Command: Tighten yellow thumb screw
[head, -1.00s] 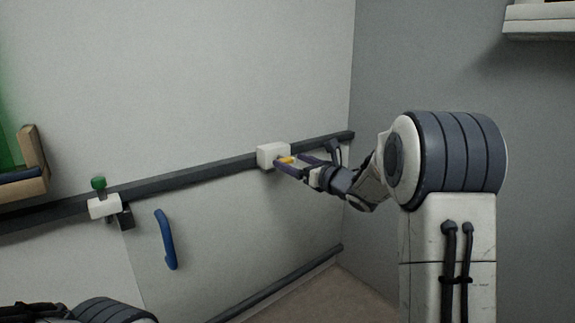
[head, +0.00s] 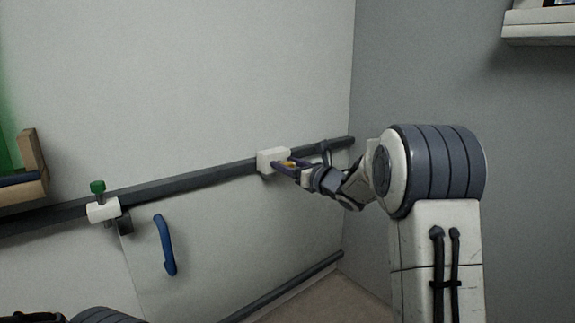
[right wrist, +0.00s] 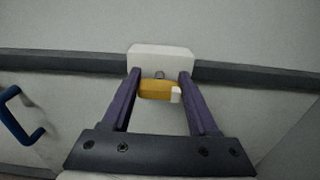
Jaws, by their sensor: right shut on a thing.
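The yellow thumb screw (right wrist: 158,90) sticks out of the front of a white block (right wrist: 160,57) on the dark wall rail. One end of the screw's head is white. In the right wrist view my right gripper (right wrist: 158,84) has its purple fingers on both ends of the screw's head, shut on it. In the head view the white block (head: 272,157) is near the rail's right end, and a bit of the yellow screw (head: 291,163) shows between the fingers. My left gripper is out of view; only part of my left arm shows at the bottom left.
The dark rail (head: 190,183) runs along the wall. A second white block (head: 103,209) with a green knob (head: 97,187) is on it at the left. A blue handle (head: 165,245) is below the rail. A grey wall stands close on the right.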

